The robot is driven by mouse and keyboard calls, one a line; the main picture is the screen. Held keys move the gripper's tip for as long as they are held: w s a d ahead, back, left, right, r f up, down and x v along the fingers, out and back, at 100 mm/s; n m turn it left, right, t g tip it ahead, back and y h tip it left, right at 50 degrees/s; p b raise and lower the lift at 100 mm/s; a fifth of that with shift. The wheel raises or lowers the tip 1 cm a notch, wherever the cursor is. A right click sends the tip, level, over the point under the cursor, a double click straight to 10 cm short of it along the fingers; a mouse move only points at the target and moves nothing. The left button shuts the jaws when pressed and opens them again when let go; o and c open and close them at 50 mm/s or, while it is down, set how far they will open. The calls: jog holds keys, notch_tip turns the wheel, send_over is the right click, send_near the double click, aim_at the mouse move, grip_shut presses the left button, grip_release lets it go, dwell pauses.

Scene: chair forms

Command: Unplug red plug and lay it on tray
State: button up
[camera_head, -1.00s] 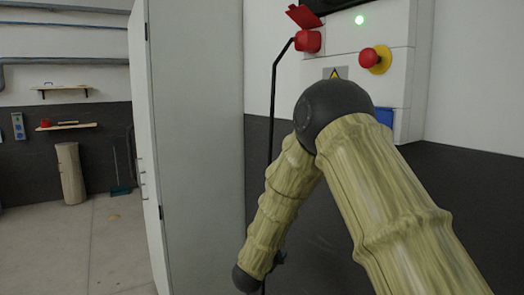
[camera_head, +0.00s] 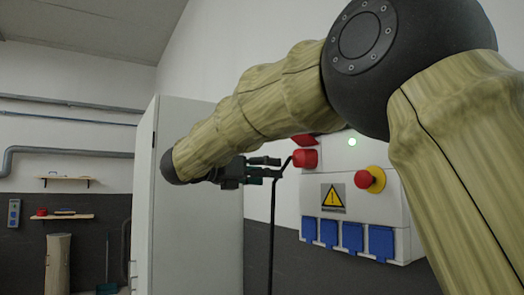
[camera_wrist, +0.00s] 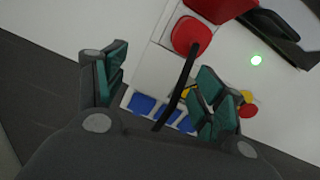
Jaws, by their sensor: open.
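The red plug (camera_head: 305,158) sits in the upper left of a white wall panel (camera_head: 350,235), with a black cable (camera_head: 273,225) hanging from it. In the wrist view the red plug (camera_wrist: 191,36) is ahead of and above the fingers, its cable (camera_wrist: 178,85) crossing the space between them. My gripper (camera_head: 268,171) is open and close to the plug's left side, apart from it; it also shows in the wrist view (camera_wrist: 157,95). A red cover (camera_wrist: 218,8) is raised above the plug. No tray is identifiable in these views.
The panel carries a red emergency button (camera_head: 369,180) on a yellow base, a green light (camera_head: 352,142), a warning sign (camera_head: 333,198) and several blue socket covers (camera_head: 352,237). A tall grey cabinet (camera_head: 205,235) stands left of the panel. Wall shelves (camera_head: 63,217) are far left.

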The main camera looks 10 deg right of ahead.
aim_at(298, 157)
jog(key=s+a+r+m, duration=0.1)
jog(key=s+r+m, duration=0.2)
jog(key=s+r, duration=0.15)
jog(key=shift+g+y, duration=0.3)
jog(key=shift+g, duration=0.1)
jog(key=x, duration=0.4)
jog(key=p+x, duration=0.1)
jog(key=x, duration=0.2)
jog(key=w+x, duration=0.1)
jog(key=x, duration=0.3)
jog(key=shift+d+r, duration=0.1)
jog(key=shift+d, duration=0.05)
jog(key=shift+w+d+r, duration=0.1)
jog(key=shift+w+d, duration=0.15)
jog(key=shift+d, duration=0.35)
grip_shut()
jog(key=shift+r, duration=0.15)
